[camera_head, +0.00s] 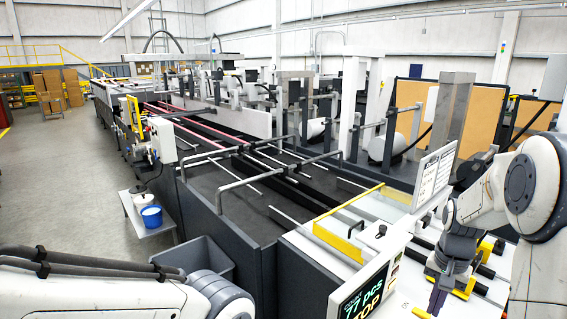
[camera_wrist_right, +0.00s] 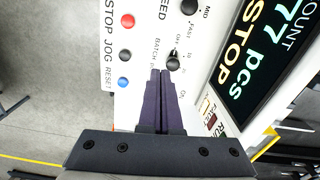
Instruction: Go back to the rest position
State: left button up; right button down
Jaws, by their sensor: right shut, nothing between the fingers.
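My right gripper (camera_head: 436,300) is at the lower right in the head view, over the near end of the machine beside the display. In the right wrist view its two dark fingers (camera_wrist_right: 160,72) are together with nothing between them. Their tips appear just beside a black selector knob (camera_wrist_right: 173,59) on the white control panel (camera_wrist_right: 145,45); I cannot tell whether they touch it. The display (camera_head: 365,296) reads 77 pcs and STOP, and it also shows in the wrist view (camera_wrist_right: 252,50). My left arm crosses the lower left of the head view; its gripper is out of view.
Red (camera_wrist_right: 128,20), black (camera_wrist_right: 125,55) and blue (camera_wrist_right: 123,83) buttons line the panel. The long folder gluer (camera_head: 240,170) fills the middle. A grey bin (camera_head: 195,257) and a small table with a blue tub (camera_head: 151,217) stand left. Floor (camera_head: 65,185) beyond is clear.

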jog(key=s+a+n+b, duration=0.1)
jog(key=s+a+n, duration=0.2)
jog(key=a, duration=0.4)
jog(key=s+a+r+n+b, duration=0.1)
jog(key=s+a+n, duration=0.1)
jog(key=a, duration=0.4)
jog(key=s+a+n+b, duration=0.1)
jog(key=s+a+n, duration=0.2)
jog(key=a, duration=0.4)
jog(key=s+a+f+n+b, duration=0.1)
jog(key=s+a+n, duration=0.3)
jog(key=s, duration=0.3)
jog(key=s+a+f+n+y+b, duration=0.1)
jog(key=s+a+n, duration=0.2)
jog(key=s, duration=0.5)
jog(key=shift+a+n+b, duration=0.35)
jog(key=shift+a+n, duration=0.05)
jog(key=shift+a, duration=0.3)
jog(key=shift+f, duration=0.1)
